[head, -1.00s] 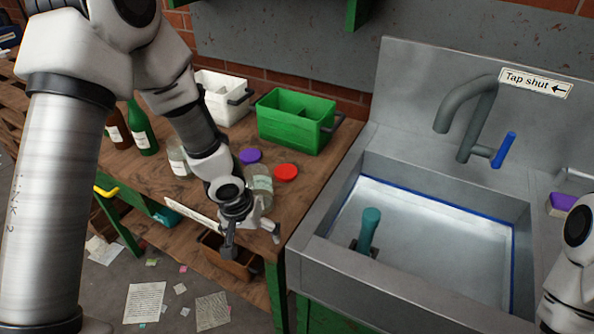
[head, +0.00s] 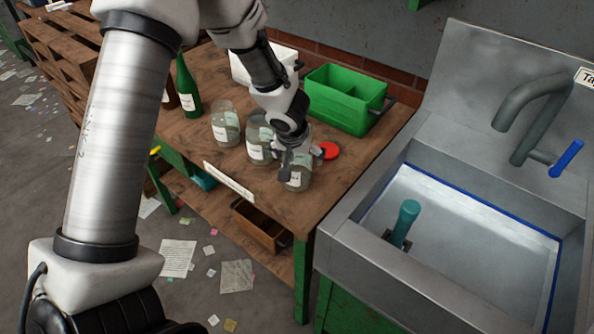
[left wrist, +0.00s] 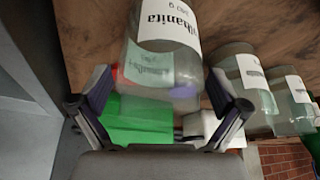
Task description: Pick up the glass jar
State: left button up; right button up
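A glass jar (head: 297,180) with a white label stands near the front right edge of the wooden bench, partly hidden by my left gripper in the head view. My left gripper (head: 302,160) is at this jar. In the left wrist view, the labelled jar (left wrist: 165,62) lies between the two spread fingers of my left gripper (left wrist: 160,88), with a small gap seeming to show on each side. Two more glass jars, one nearer (head: 259,140) and one farther left (head: 225,124), stand beside it. My right gripper is not in view.
A red lid (head: 329,150) lies just right of the jar. A green crate (head: 345,115) and a white crate (head: 243,70) stand behind. A green bottle (head: 187,88) stands at the left. The steel sink (head: 375,215) adjoins the bench on the right.

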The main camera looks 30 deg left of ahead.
aim_at(297, 175)
pick_arm(q)
jog(key=c, duration=1.1)
jog(key=shift+w+r+p, duration=0.1)
jog(key=shift+r+p, duration=0.2)
jog(key=shift+r, duration=0.25)
jog(key=s+d+b, duration=0.1)
jog(key=s, duration=0.1)
jog(key=s+d+r+b, duration=0.1)
jog(key=s+b, duration=0.1)
jog(key=s+d+r+b, duration=0.1)
jog(key=s, duration=0.1)
jog(key=shift+r, duration=0.15)
jog(key=s+d+r+b, duration=0.1)
jog(key=s+d, duration=0.3)
jog(key=s, duration=0.4)
jog(key=shift+s+d+r, duration=0.15)
jog(key=shift+s+r, duration=0.05)
jog(key=shift+r, duration=0.1)
